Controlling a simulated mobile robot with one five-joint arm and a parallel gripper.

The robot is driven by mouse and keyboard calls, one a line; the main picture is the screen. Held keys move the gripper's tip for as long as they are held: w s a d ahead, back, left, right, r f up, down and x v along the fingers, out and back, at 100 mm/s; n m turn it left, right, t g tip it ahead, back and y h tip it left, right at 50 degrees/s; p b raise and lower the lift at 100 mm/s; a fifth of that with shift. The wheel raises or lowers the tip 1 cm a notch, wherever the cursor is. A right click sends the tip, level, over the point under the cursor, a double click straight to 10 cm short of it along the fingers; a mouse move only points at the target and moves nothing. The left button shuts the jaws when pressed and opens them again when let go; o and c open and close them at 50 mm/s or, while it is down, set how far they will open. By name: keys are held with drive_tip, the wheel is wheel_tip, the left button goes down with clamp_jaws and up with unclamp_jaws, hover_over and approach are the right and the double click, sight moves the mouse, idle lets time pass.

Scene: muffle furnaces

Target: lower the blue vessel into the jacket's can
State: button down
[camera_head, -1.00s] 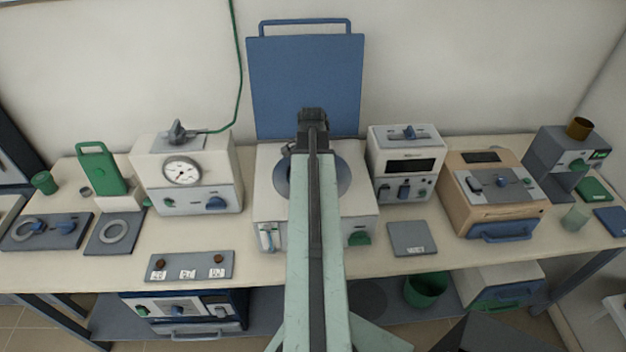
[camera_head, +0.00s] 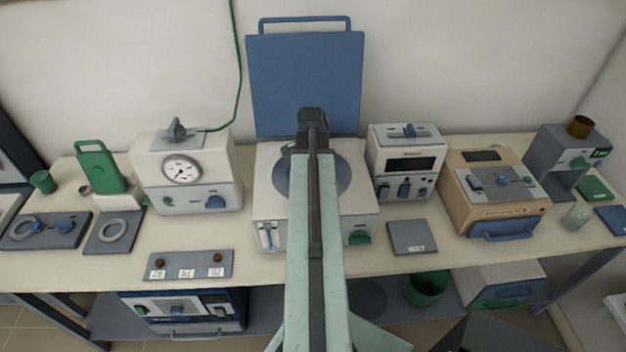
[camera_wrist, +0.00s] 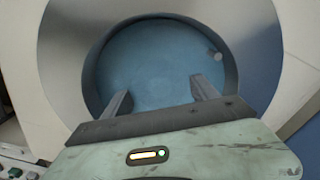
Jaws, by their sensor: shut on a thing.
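The white jacket (camera_head: 268,206) stands at the middle of the bench, with a grey ring around its round can opening (camera_head: 343,180). In the wrist view the opening's grey rim (camera_wrist: 70,60) surrounds the round blue vessel (camera_wrist: 155,55). The vessel sits within the outline of the opening, with a dark band of inner wall around it. How deep it sits I cannot tell. My gripper (camera_wrist: 161,92) is over the near side of the vessel, shut on it, with its two fingers apart. In the head view my arm hides the vessel and fingertips.
A raised blue lid (camera_head: 305,85) stands behind the jacket. A white dial box (camera_head: 187,175) is to the left and a white display box (camera_head: 403,165) close on the right. A grey plate (camera_head: 411,237) lies at the front right.

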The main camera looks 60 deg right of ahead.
drive_tip(key=shift+c, duration=0.8)
unclamp_jaws()
wheel_tip(320, 180, up, 8)
drive_tip(key=p, duration=0.8)
drive_tip(key=shift+f, duration=0.1)
